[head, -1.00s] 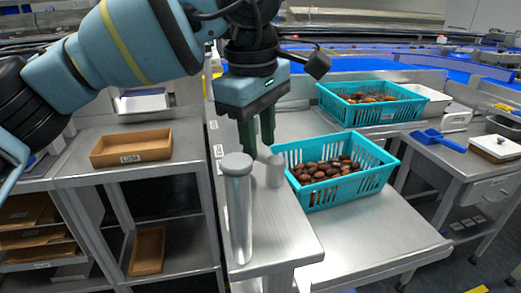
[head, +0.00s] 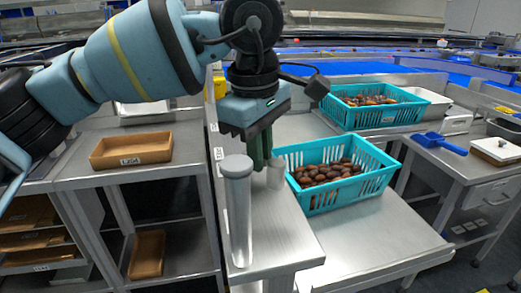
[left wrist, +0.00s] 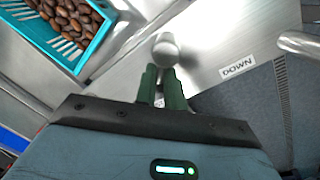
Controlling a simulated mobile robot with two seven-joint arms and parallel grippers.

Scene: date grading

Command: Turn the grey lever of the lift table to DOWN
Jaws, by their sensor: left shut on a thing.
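The grey lever (head: 276,176) is a short, pale upright knob on the metal top beside the near teal crate. My left gripper (head: 263,160) reaches down to it from above, its green fingers close together at the lever. In the left wrist view the lever (left wrist: 165,48) shows at the fingertips (left wrist: 160,75), and the gripper is shut on it. A white label reading DOWN (left wrist: 238,67) lies on the metal to the right of the lever. The lever's lower part is partly hidden. My right gripper is not in view.
A tall grey post (head: 239,210) stands close in front of the lever. A teal crate of dates (head: 320,205) is just to the right, with another teal crate (head: 350,117) behind it. A brown tray (head: 131,150) sits on the left bench. A blue scoop (head: 440,142) lies at right.

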